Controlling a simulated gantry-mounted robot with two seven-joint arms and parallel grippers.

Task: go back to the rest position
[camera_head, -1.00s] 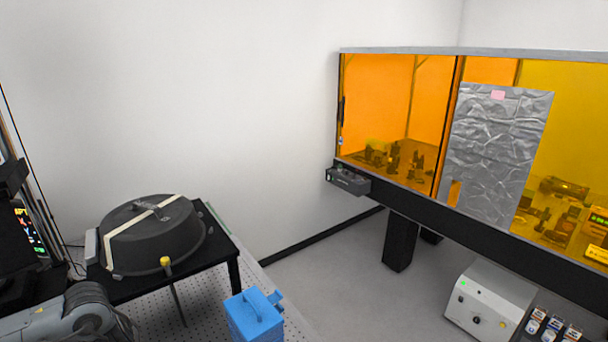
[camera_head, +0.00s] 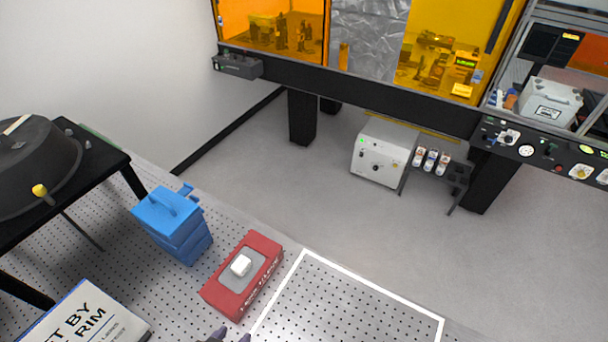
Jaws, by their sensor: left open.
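Only the fingertips of my left gripper (camera_head: 228,337) show, at the bottom edge of the head view. They are apart with nothing seen between them, below the red box (camera_head: 262,262) and left of the white outline (camera_head: 372,289) on the perforated table. The rest of my left arm is outside the frame. My right gripper does not show.
A blue box (camera_head: 172,225), the red box and a white sign (camera_head: 85,322) stand on the perforated table. A black stand (camera_head: 105,165) bears a dark round housing (camera_head: 40,165) at left. An orange-windowed enclosure (camera_head: 270,25) stands behind. The white-outlined area looks bare.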

